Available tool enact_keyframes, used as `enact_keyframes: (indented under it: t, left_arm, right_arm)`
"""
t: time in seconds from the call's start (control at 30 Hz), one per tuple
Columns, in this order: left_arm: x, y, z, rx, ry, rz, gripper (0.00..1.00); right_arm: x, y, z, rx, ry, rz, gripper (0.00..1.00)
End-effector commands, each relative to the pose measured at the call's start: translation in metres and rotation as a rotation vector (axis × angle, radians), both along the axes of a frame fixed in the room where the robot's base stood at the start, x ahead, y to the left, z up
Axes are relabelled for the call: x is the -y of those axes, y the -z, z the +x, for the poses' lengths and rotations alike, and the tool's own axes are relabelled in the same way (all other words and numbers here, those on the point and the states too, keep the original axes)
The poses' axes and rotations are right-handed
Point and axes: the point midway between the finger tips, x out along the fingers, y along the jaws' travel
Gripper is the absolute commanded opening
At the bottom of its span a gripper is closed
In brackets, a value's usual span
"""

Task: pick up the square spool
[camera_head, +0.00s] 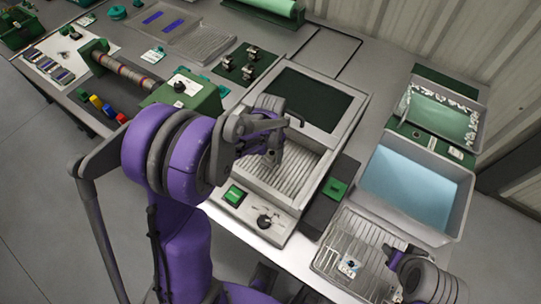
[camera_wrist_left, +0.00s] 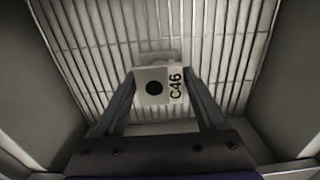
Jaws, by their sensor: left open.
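In the head view my left gripper (camera_head: 273,158) reaches down into the bay of the grey machine (camera_head: 322,128) and hides the spool. My right gripper (camera_head: 394,258) is at the lower right, over a wire rack; its jaws are unclear.
The bay walls stand close around my left gripper. A wire rack (camera_head: 338,240) with a small pale part (camera_head: 349,266) lies at the lower right. A grey bin with a blue inside (camera_head: 453,213) stands behind it. A green winding machine (camera_head: 192,96) is at left.

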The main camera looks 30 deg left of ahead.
Motion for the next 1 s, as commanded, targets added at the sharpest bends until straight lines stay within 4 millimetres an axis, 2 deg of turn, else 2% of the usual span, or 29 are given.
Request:
enact_keyframes:
  t: [0.2, 0.6, 0.87, 1.0]
  left_arm:
    - [0.000, 0.000, 0.000, 0.000, 0.000, 0.000, 0.71]
    - [0.000, 0.000, 0.000, 0.000, -0.001, 0.000, 0.00]
    - [0.000, -0.001, 0.000, 0.000, -0.001, 0.000, 0.00]
    - [0.000, -0.015, 0.000, 0.000, -0.001, 0.000, 0.00]
  right_arm:
    - [0.000, 0.000, 0.000, 0.000, 0.000, 0.000, 0.47]
    - [0.000, 0.000, 0.000, 0.000, 0.000, 0.000, 0.47]
    - [0.000, 0.000, 0.000, 0.000, 0.000, 0.000, 0.47]
    - [0.000, -0.002, 0.000, 0.001, 0.000, 0.000, 0.47]
